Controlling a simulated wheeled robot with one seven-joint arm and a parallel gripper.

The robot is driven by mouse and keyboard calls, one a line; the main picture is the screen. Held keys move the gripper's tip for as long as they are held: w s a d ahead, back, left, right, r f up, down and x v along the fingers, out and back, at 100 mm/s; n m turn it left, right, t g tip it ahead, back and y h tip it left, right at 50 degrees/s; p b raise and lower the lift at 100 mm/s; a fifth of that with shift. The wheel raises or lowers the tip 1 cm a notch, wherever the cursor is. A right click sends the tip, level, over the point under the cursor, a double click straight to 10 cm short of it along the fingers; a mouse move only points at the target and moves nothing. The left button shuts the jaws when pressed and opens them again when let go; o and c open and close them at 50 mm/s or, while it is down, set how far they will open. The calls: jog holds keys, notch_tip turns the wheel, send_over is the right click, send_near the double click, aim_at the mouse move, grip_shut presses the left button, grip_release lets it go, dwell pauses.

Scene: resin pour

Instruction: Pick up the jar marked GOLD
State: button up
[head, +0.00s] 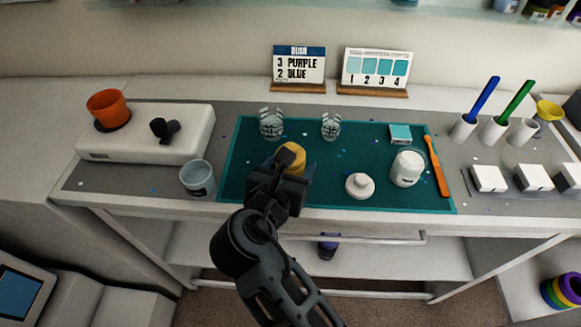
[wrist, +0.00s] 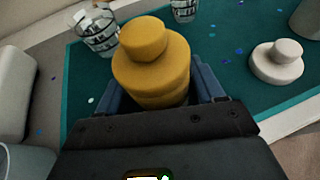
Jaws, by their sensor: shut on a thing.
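A yellow-gold jar with a round lid (head: 293,152) is at the green mat (head: 240,185), left of its middle. It also shows in the wrist view (wrist: 150,68), seen from above, upright between the blue fingers. My gripper (head: 284,176) is shut on the jar, with one finger on each side (wrist: 158,92). No GOLD marking shows on the jar's visible sides. The gripper hides its lower part, so I cannot tell whether its base touches the mat.
Two clear cups (head: 271,124) (head: 331,125) stand behind the jar. A white lid-like piece (head: 360,186) and a white-filled jar (head: 407,168) are to the right. A grey cup (head: 198,178) is to the left. An orange stick (head: 437,166) lies at the mat's right edge.

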jog(key=shift+c, duration=0.5)
jog(key=shift+r, duration=0.1)
